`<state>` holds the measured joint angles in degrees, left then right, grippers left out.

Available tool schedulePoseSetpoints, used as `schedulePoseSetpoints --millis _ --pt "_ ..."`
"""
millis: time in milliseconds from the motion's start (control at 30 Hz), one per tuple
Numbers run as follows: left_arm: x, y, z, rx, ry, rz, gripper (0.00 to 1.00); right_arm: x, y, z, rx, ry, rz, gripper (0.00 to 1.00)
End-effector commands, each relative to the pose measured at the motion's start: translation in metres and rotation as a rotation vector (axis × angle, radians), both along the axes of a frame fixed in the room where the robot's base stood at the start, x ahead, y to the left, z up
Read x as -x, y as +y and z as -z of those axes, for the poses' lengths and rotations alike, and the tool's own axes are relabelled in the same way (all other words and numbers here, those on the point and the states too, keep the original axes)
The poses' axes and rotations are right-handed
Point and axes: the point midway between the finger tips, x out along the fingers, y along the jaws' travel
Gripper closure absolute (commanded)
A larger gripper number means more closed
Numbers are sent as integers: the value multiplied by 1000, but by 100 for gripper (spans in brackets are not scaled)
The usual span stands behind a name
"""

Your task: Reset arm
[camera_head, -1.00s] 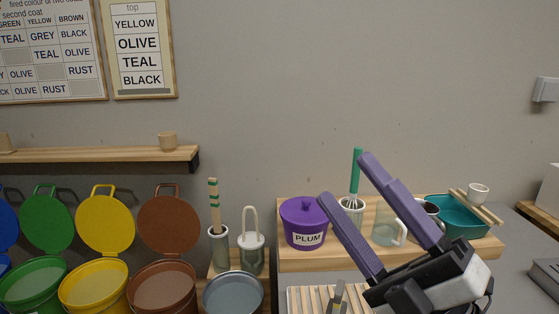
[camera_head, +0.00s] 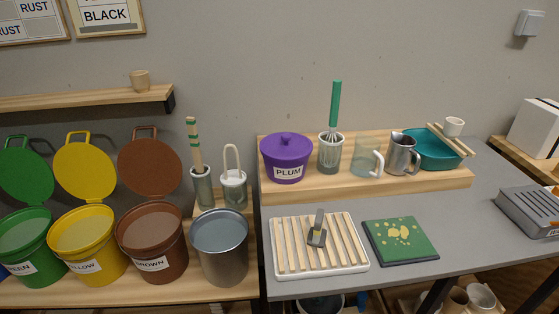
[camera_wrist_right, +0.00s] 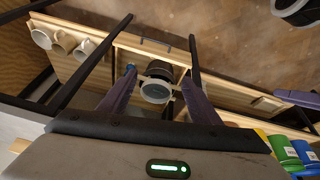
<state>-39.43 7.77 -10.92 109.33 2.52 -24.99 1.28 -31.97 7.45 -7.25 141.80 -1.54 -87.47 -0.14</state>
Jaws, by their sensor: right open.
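My right gripper (camera_wrist_right: 160,78) shows in the right wrist view with its two purple fingers spread apart. Nothing is held between them. A dark container with a pale round top (camera_wrist_right: 156,90) shows beyond the gap, over the wooden shelf below. No gripper shows in the head view now. A purple bar (camera_wrist_right: 297,97) at the right edge of the right wrist view has the colour of my fingers and may be part of my left gripper; its jaws cannot be made out.
The grey table (camera_head: 440,215) holds a slatted rack (camera_head: 285,262), a green tile (camera_head: 388,242) and a raised board (camera_head: 300,195) with a plum pot (camera_head: 287,160), whisk jar (camera_head: 330,155), glass jug (camera_head: 364,160), metal pitcher (camera_head: 402,154) and teal basin (camera_head: 436,156). Lidded buckets (camera_head: 82,245) stand left.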

Motion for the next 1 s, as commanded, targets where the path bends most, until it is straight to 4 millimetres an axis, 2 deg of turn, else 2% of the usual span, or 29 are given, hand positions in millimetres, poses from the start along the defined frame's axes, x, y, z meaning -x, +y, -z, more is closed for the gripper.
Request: schedulePoseSetpoints --millis 67,500,733,867,1000 --pt "0 0 0 0 -1 0 69 24 5 8 -27 82 10 43" --pt "-3 0 -1 0 -5 0 69 -14 31 74 -104 -114 -23 43" --pt "-3 0 -2 0 -5 0 69 -19 49 117 -173 -266 -31 43" --pt "-3 0 -2 0 -5 0 69 -18 54 129 -201 -331 -31 43" --pt "-3 0 -2 0 -5 0 69 -18 54 130 -203 -334 -30 43"
